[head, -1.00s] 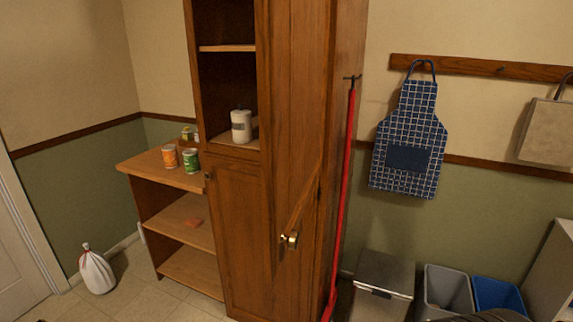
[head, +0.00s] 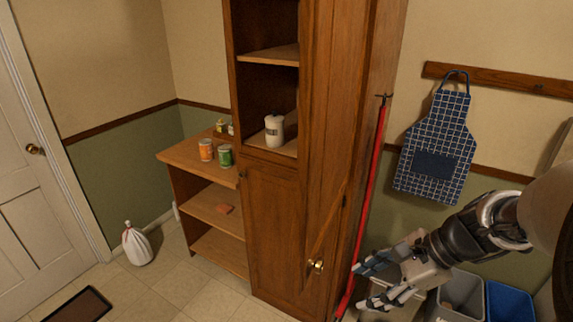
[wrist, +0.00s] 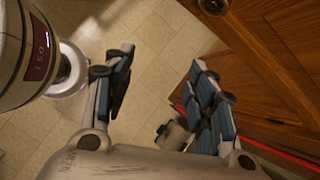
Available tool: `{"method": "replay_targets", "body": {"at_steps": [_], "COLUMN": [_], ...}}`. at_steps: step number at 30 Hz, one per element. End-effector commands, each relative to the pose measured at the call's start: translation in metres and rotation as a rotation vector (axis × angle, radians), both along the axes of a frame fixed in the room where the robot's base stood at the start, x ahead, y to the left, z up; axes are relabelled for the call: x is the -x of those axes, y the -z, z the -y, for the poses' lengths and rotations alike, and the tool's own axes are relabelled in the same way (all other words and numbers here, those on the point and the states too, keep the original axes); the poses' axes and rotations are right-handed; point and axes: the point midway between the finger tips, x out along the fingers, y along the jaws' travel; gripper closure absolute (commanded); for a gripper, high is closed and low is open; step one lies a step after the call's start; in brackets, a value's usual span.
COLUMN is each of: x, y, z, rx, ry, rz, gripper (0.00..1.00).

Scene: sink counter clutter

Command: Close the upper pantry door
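The upper pantry door (head: 337,110) stands swung open toward me, at the right of the tall wooden cabinet, seen at a steep angle. Its brass knob (head: 316,266) is near the low free edge. The upper compartment (head: 268,83) is exposed, with a white bottle (head: 274,132) on its lower shelf. My gripper (head: 366,287) is open and empty, right of the knob and apart from it in the picture. In the wrist view, its fingers (wrist: 165,85) are spread over the floor; wood panelling (wrist: 285,45) and a dark round knob (wrist: 213,5) show at the upper right.
The lower pantry door (head: 270,225) looks shut. A red pole (head: 372,190) leans at the cabinet's right side. Bins (head: 462,290) stand under my arm. An apron (head: 437,145) hangs behind. Cans (head: 225,155) sit on the left shelf unit. Floor in front is free.

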Motion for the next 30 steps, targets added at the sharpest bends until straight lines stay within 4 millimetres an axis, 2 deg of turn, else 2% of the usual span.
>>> {"method": "replay_targets", "body": {"at_steps": [1, 6, 11, 14, 21, 27, 30], "x": [-0.009, -0.029, -0.036, -0.039, -0.055, -0.069, -0.077], "y": [-0.009, -0.009, -0.003, 0.007, 0.043, 0.069, 0.066], "z": [0.015, 0.042, 0.046, 0.038, 0.007, -0.019, -0.033], "rx": [-0.068, -0.213, -0.250, -0.248, -0.247, -0.245, -0.244], "ry": [0.100, 0.309, 0.359, 0.357, 0.353, 0.352, 0.351], "rz": [-0.040, -0.110, -0.127, -0.128, -0.129, -0.127, -0.124], "gripper": [0.55, 0.66, 0.77, 0.83, 0.99, 1.00, 1.00]}}
